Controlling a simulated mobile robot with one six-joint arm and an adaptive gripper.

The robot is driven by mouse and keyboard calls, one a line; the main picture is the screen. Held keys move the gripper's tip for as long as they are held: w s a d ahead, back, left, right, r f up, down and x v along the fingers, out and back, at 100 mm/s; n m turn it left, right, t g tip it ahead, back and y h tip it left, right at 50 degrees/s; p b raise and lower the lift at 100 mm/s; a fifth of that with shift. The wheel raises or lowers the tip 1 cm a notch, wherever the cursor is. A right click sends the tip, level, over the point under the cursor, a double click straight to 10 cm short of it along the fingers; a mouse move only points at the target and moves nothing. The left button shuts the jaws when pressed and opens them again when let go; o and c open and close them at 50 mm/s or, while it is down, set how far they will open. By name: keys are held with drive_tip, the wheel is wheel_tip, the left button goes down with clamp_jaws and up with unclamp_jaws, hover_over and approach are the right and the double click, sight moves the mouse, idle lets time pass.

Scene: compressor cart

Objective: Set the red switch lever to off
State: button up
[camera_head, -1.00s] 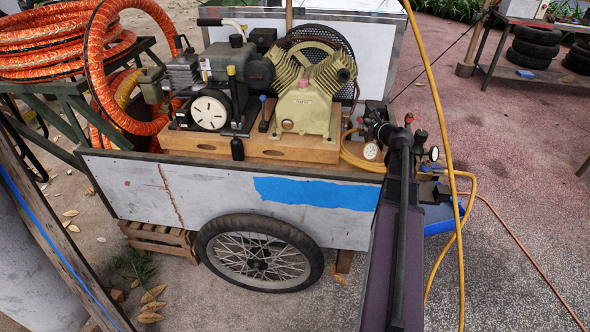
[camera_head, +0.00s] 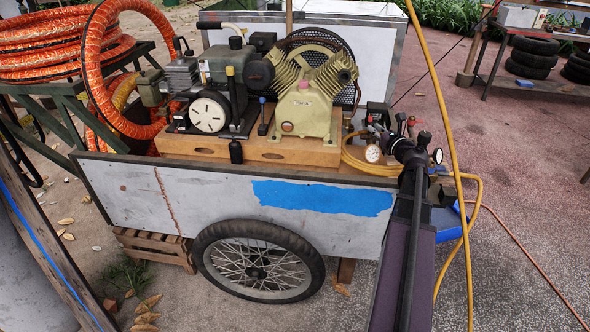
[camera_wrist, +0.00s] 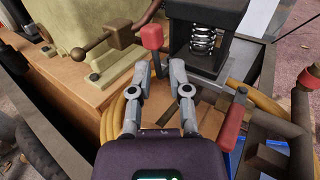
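In the wrist view, a red knob (camera_wrist: 152,37) on a short stem stands just beyond my fingertips, beside a black box with a coil spring (camera_wrist: 203,40). It looks like the switch lever, but I cannot be sure. My gripper (camera_wrist: 164,65) is open and empty, its two grey fingers a small gap apart, and I see no clear contact with the knob. A second red handle (camera_wrist: 232,120), longer, lies to the right of the fingers. In the head view, my arm hides most of this area; a small red part (camera_head: 411,121) shows behind it.
The compressor (camera_head: 305,105) sits on a wooden base (camera_head: 280,152) on the cart (camera_head: 215,205). A yellow hose (camera_wrist: 112,118) coils below my fingers. A gauge (camera_head: 373,153) and pipe fittings crowd close by. A brown bar-like handle (camera_wrist: 110,38) stands left of the red knob.

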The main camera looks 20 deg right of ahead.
drive_tip(key=s, duration=1.1)
drive_tip(key=w+a+n+g+y+p, duration=0.2)
drive_tip(key=a+n+g+p, duration=0.4)
drive_tip(key=a+n, duration=0.5)
drive_tip(key=w+a+f+n+g+y+p, duration=0.1)
drive_tip(key=a+n+g+p, duration=0.5)
drive_tip(key=a, duration=1.5)
drive_tip(key=shift+w+n+y+p, duration=0.6)
drive_tip(key=shift+n+y, duration=0.4)
drive_tip(key=shift+n, duration=1.6)
drive_tip(key=shift+w+f, duration=0.1)
